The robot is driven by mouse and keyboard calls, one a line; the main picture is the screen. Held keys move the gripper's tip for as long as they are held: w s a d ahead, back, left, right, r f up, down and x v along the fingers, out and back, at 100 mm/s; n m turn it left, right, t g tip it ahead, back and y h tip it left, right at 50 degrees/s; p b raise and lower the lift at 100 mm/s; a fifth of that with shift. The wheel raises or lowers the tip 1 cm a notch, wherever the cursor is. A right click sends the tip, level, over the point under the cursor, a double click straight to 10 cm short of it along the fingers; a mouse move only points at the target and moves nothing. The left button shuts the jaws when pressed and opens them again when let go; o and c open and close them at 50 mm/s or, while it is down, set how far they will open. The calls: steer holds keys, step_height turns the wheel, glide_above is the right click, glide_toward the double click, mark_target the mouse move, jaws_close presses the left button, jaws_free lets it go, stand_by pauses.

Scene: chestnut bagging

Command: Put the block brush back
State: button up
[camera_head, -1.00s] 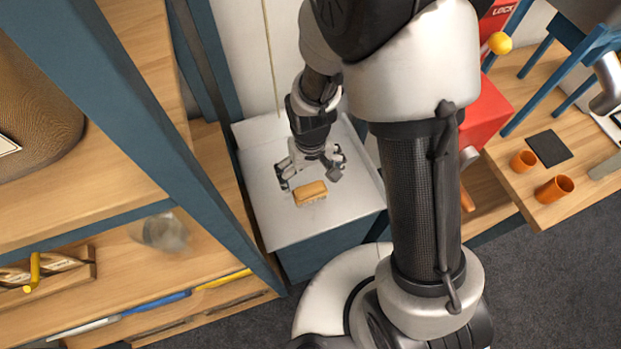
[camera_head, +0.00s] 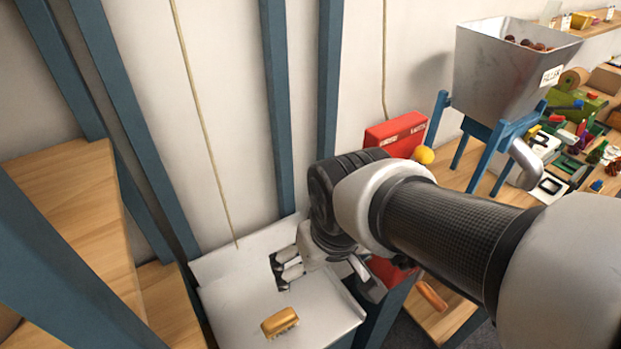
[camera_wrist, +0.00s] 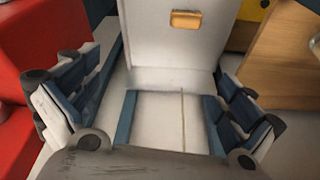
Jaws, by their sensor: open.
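In the wrist view the brush (camera_wrist: 186,20) shows near the top of the picture, on the pale surface, beyond my fingers. My gripper (camera_head: 320,278) is above and to the right of the brush, apart from it. In the wrist view my gripper (camera_wrist: 160,105) has its two fingers spread wide with nothing between them.
Wooden shelves with blue posts (camera_head: 95,75) stand at left. A red box (camera_head: 398,135) and a grey hopper of chestnuts (camera_head: 510,65) stand to the right. A cluttered bench lies at far right. The cabinet top around the brush is clear.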

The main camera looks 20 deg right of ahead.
steer(key=s+d+r+m+t, duration=0.1)
steer(key=s+d+r, duration=0.1)
steer(key=s+r, duration=0.2)
steer(key=s, duration=0.3)
steer(key=shift+d+r, duration=0.35)
steer(key=shift+c, duration=0.2)
